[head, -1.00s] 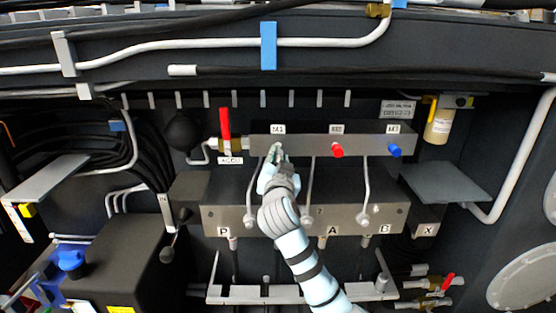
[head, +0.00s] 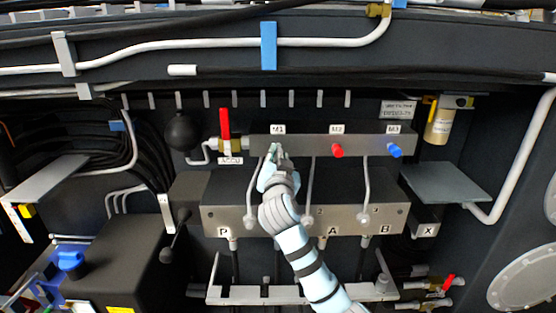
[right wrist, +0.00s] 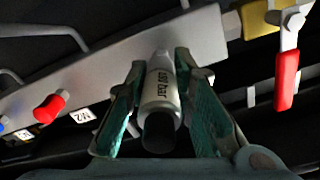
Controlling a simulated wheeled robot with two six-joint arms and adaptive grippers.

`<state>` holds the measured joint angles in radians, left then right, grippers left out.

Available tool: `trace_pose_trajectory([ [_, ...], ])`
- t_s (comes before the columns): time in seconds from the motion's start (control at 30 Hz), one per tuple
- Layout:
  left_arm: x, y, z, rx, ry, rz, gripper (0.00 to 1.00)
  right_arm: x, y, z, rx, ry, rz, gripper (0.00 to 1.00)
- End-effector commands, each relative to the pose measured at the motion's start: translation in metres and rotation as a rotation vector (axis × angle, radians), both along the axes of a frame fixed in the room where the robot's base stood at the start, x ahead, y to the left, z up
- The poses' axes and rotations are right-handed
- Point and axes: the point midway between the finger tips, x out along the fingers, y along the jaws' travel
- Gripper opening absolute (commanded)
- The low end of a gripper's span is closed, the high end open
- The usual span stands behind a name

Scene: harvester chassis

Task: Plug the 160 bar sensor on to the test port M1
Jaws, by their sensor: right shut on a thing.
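My right gripper (head: 275,151) is at the manifold block (head: 310,145), just below the M1 label (head: 278,129). In the right wrist view its two green fingers are shut on a silver cylindrical sensor (right wrist: 160,95) with a black end. The print on it ends in "bar"; I cannot read the number surely. The sensor's far end points at the block's face (right wrist: 185,45) and appears at or very near it. The M1 port itself is hidden behind the sensor and gripper. My left gripper is not in view.
Right of M1 on the block are a red cap (head: 337,150) under M2 and a blue cap (head: 395,150) under M3. A red-handled valve (head: 225,125) stands close at the left. Thin pipes (head: 367,185) run below to the lower block (head: 350,218).

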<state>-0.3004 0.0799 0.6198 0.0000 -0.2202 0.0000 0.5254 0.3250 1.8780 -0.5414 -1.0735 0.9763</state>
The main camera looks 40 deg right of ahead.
Motion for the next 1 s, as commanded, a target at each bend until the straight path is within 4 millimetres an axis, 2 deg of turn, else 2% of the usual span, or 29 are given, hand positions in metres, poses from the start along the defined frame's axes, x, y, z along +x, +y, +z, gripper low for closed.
trace_pose_trajectory([
  [0.83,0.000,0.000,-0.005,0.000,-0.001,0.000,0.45,0.013,-0.010,0.001,-0.001,-0.001,0.001,0.00],
  [0.87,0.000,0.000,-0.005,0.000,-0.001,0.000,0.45,0.013,-0.010,0.001,-0.001,-0.001,0.001,0.27],
  [1.0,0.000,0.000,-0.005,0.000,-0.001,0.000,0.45,0.013,-0.010,0.001,-0.001,-0.001,0.001,0.46],
])
